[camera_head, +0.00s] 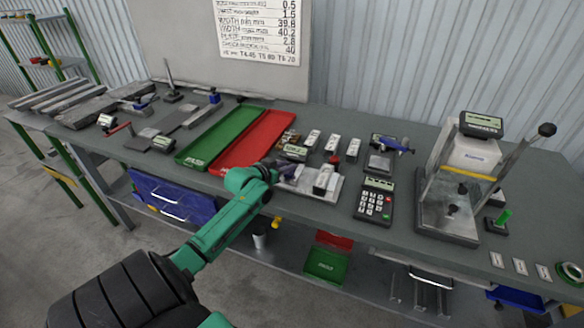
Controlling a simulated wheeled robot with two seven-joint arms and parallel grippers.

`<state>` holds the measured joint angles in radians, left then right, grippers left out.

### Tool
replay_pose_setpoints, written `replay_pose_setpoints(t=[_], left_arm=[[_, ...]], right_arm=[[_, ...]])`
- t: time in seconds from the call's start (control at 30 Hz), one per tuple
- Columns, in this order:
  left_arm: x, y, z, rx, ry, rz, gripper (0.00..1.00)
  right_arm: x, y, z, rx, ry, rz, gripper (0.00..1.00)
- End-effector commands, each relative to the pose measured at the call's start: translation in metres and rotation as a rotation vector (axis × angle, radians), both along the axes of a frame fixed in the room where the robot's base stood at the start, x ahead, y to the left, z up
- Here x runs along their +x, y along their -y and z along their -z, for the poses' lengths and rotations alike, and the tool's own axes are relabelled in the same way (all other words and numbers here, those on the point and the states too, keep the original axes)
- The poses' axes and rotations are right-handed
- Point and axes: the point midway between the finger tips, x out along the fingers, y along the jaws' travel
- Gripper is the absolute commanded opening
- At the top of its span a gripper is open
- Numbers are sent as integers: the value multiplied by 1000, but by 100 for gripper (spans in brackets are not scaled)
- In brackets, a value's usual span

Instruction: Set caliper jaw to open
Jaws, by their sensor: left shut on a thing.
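A small digital device that looks like the caliper (295,152), with a pale greenish display, lies on the grey table just right of the red tray. My left gripper (287,169) reaches in from the front left, right beside it. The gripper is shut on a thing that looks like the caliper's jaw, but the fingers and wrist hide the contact. How far apart the jaws stand is too small to tell. My right gripper is out of view.
A green tray (222,137) and a red tray (252,140) lie to the left. A light block fixture (325,181), a calculator-like keypad (375,201) and a tall framed tester (450,215) stand to the right. A printed chart (258,28) hangs behind.

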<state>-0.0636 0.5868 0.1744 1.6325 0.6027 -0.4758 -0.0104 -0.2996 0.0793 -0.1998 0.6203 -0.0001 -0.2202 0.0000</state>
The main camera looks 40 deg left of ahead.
Motion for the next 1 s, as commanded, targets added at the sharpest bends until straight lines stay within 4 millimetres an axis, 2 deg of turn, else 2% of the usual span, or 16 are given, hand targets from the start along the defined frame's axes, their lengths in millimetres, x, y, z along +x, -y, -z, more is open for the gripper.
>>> replay_pose_setpoints(t=[0.13, 0.3, 0.33, 0.4, 0.77, 0.87, 1.0], left_arm=[[-3, -7, 1, 4, -4, -9, 0], [-2, -7, 0, 6, -3, -9, 0], [-2, -7, 0, 6, -3, -9, 37], [-2, -7, 0, 5, -3, -8, 59], [-4, -5, 0, 2, -2, -6, 59], [-13, -4, -2, 2, -3, -6, 59], [-40, -2, -11, 3, -5, -6, 59]], right_arm=[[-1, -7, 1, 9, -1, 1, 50], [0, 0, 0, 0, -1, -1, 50], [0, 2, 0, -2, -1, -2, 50], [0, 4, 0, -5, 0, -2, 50], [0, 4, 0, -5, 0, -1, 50], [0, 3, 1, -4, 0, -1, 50], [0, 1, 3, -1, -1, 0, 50]])
